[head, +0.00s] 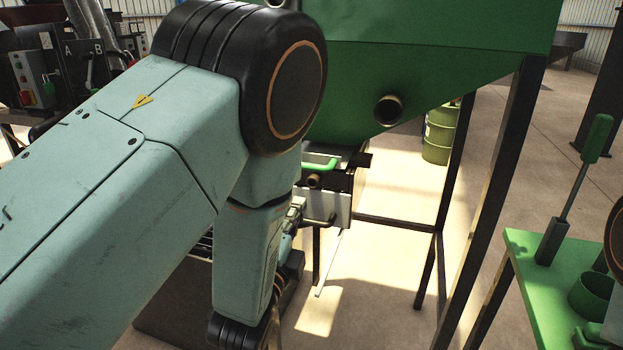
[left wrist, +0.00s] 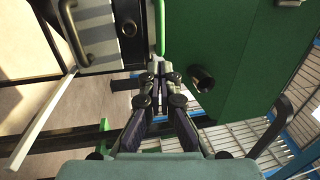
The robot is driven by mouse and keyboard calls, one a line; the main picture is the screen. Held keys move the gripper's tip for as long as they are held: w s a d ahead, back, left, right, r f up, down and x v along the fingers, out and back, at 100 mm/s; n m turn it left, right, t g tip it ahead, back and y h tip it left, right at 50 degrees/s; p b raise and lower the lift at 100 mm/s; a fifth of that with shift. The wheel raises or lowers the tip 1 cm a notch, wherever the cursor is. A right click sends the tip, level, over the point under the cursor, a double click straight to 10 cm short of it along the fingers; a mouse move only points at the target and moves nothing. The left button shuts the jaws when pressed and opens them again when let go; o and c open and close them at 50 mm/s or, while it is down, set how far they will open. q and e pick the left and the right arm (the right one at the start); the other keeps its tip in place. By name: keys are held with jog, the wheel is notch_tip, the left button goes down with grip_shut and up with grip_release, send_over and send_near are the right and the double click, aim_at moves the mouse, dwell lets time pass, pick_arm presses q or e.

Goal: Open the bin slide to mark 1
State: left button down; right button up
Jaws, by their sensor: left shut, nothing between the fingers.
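The green hopper (head: 410,85) fills the top of the head view. Under it sits the slide unit with a green handle (head: 320,163), partly hidden by my left arm. The handle also shows in the left wrist view (left wrist: 160,28) as a green bar at the top. My left gripper (left wrist: 160,68) is shut and empty, its fingertips close to the near end of that bar; I cannot tell whether they touch. In the head view the gripper is mostly hidden behind my arm. No mark 1 is readable. My right gripper is not in view.
A pale panel with a dark handle (left wrist: 74,32) and a thin pale bar (left wrist: 42,118) lie left of the gripper. The hopper's dark legs (head: 490,180) stand to the right. A green bench (head: 535,270) with a lever is at far right. A green drum (head: 440,132) stands behind.

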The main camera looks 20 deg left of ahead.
aim_at(316, 170)
pick_arm(q)
jog(key=w, duration=0.3)
jog(key=w+r, duration=0.1)
jog(key=w, duration=0.5)
jog(key=shift+w+r, duration=0.1)
jog(key=shift+r, duration=0.25)
jog(key=shift+w+b, duration=0.4)
jog(key=shift+w, duration=0.3)
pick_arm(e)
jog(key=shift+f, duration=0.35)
pick_arm(q)
jog(key=shift+d, duration=0.1)
jog(key=shift+s+f, duration=0.1)
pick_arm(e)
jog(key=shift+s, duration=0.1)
